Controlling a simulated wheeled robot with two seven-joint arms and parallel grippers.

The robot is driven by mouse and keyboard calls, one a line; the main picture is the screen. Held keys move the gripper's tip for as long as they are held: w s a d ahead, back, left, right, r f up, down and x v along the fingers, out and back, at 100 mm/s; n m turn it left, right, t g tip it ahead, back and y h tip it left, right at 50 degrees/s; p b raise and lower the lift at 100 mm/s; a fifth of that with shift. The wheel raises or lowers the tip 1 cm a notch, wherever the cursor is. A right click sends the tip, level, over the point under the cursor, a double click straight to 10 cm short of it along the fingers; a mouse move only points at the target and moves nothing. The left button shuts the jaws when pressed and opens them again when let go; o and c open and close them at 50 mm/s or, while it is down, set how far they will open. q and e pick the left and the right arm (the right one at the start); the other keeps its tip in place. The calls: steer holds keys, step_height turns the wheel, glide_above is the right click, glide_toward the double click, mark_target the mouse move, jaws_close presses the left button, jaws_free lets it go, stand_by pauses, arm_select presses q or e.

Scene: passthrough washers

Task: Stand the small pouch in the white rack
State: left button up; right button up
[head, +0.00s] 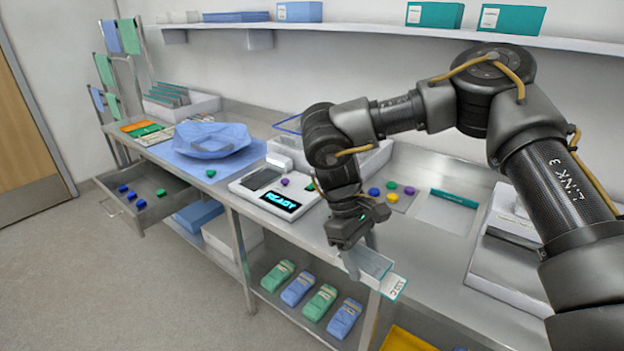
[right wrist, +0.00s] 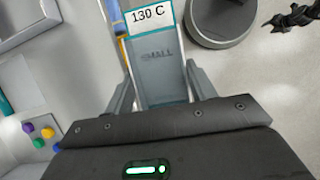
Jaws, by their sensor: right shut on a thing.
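The small pouch (head: 374,264) is a flat, clear and grey-blue packet with a white label at its end. In the right wrist view the pouch (right wrist: 162,62) reads "130 C" and "SMALL". My right gripper (head: 352,262) is shut on it, one finger on each side, and holds it out in front of the bench's front edge, label end outward. A white rack (head: 200,110) holding several upright green-edged pouches stands at the back left of the bench, well away from the gripper. A dark claw-like part, perhaps my left gripper (right wrist: 298,16), shows small in the right wrist view.
A blue wrapped bundle (head: 212,140), a white device with a READY display (head: 282,201) and coloured pucks lie on the bench. A drawer (head: 150,215) stands open at left. Packs (head: 321,301) lie on the lower shelf. My arm partly hides a white bin (head: 375,160).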

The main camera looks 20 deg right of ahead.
mark_target(369, 250)
steer(key=w+d+f+n+t+b, duration=0.1)
steer(key=n, duration=0.2)
steer(key=w+d+f+n+t+h+b, duration=0.1)
steer(key=n+b, duration=0.1)
steer(key=n, duration=0.1)
steer(key=w+d+f+n+t+h+b, duration=0.1)
steer(key=d+n, duration=0.1)
steer(key=n, duration=0.1)
steer(key=shift+w+f+n+b, duration=0.1)
steer(key=shift+w+n+b, duration=0.2)
steer(key=shift+w, duration=0.05)
arm_select(q)
step_height(369, 250, down, 9)
steer(key=w+a+b, duration=0.1)
steer(key=b, duration=0.2)
steer(key=shift+a, duration=0.3)
arm_select(e)
steer(key=w+d+n+t, duration=0.1)
steer(key=n, duration=0.2)
steer(key=w+d+n+t, duration=0.1)
steer(key=n, duration=0.2)
steer(key=w+d+n+t, duration=0.1)
steer(key=n, duration=0.2)
steer(key=shift+d+t+y, duration=0.3)
